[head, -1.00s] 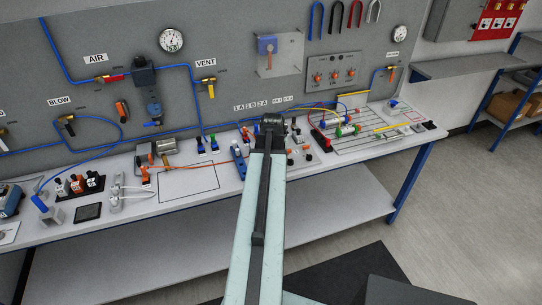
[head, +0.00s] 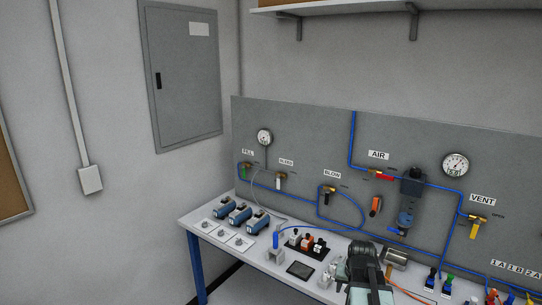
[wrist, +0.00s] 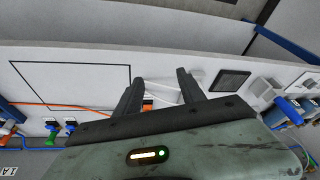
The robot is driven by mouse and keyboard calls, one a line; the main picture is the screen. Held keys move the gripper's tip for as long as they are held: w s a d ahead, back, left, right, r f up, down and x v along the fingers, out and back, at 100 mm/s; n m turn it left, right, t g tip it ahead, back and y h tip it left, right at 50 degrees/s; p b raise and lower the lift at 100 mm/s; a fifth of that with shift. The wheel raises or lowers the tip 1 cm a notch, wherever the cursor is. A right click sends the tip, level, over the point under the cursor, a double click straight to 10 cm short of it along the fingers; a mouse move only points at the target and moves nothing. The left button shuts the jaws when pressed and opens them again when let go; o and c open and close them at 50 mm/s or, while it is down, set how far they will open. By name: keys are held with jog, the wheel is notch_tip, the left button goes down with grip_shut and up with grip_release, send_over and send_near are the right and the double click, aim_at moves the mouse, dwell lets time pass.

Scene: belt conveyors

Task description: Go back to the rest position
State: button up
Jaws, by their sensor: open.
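My gripper (wrist: 159,77) shows in the wrist view with its two dark fingers spread apart. Nothing is clamped between them. The fingers hang over the white bench top (wrist: 185,65), beside a black-outlined rectangle (wrist: 70,64) on its left and a dark square pad (wrist: 231,80) on its right. A pale item (wrist: 168,90) shows behind the gap between the fingers; its shape is partly hidden. In the head view my arm stands at the bottom, right of centre, in front of the bench, and the fingertips are hidden.
A grey panel (head: 300,140) with gauges, valves and blue tubing rises behind the bench. A grey wall cabinet (head: 184,75) hangs at upper left. An orange tube (wrist: 50,106) crosses the bench.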

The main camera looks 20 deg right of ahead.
jog(key=w+a+n+y, duration=0.1)
jog(key=w+a+n, duration=0.2)
jog(key=a, duration=1.3)
jog(key=s+a+n+g, duration=0.1)
jog(key=s+a, duration=0.2)
jog(key=a, duration=0.3)
jog(key=s+a+f+n+g, duration=0.1)
jog(key=s+a+n+g, duration=0.1)
jog(key=s+a, duration=0.2)
jog(key=a, duration=0.3)
jog(key=shift+f+g, duration=0.15)
jog(key=shift+g, duration=0.15)
